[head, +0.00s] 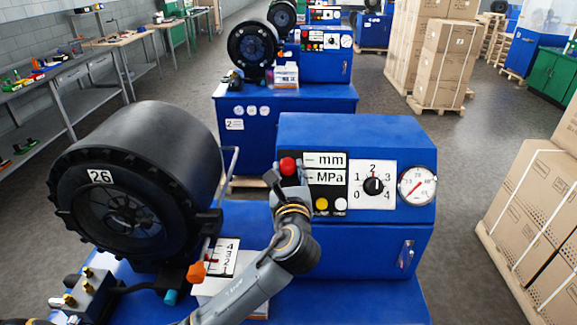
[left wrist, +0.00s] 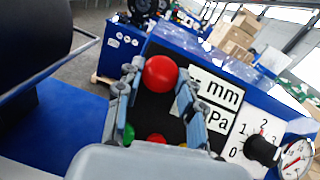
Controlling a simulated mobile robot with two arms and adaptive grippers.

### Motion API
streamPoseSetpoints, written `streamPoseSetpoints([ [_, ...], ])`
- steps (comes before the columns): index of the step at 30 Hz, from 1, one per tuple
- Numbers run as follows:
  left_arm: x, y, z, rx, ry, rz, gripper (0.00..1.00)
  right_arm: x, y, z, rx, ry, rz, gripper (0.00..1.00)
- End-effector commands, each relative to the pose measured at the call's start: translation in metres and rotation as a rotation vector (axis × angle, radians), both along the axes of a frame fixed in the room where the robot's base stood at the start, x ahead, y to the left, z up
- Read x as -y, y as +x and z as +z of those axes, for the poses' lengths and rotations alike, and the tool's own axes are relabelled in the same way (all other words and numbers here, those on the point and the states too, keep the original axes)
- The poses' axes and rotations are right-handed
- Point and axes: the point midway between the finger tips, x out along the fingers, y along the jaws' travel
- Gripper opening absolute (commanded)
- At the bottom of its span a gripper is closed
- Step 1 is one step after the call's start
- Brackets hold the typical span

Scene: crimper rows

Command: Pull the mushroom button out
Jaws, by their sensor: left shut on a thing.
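The red mushroom button (head: 287,166) sits at the upper left of the blue control box's black panel. My left gripper (head: 288,178) is at that panel, in front of the button. In the left wrist view the round red mushroom button (left wrist: 160,73) lies between the two fingers of my left gripper (left wrist: 157,82), which is shut on it. The button's stem and its seat on the panel are hidden. My right gripper is in neither view.
The blue control box (head: 400,245) carries mm and MPa displays, a rotary dial (head: 373,186), a pressure gauge (head: 417,186) and yellow and white buttons. A large black crimper head (head: 150,150) stands left. Boxes on pallets (head: 530,215) stand right.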

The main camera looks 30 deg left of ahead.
Motion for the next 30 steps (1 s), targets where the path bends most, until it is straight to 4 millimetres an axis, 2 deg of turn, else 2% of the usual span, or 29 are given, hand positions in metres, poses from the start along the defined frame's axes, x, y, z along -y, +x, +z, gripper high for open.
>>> streamPoseSetpoints([
  [4, 0.001, 0.0, 0.001, 0.005, 0.001, 0.0, 0.0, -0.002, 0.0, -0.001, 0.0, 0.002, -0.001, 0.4],
  [5, 0.001, 0.0, 0.001, 0.006, 0.001, -0.001, 0.42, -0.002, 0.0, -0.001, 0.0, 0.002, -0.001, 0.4],
  [8, 0.0, 0.0, 0.001, 0.005, 0.001, 0.0, 0.62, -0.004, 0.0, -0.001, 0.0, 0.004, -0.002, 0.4],
  [20, 0.003, -0.005, 0.0, 0.003, 0.001, -0.002, 0.62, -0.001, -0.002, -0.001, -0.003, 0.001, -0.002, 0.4],
  [23, 0.011, -0.017, 0.0, 0.002, 0.0, -0.003, 0.62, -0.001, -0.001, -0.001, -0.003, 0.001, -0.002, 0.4],
  [30, 0.037, -0.061, 0.0, 0.003, -0.003, -0.004, 0.62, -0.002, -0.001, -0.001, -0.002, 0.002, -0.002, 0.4],
])
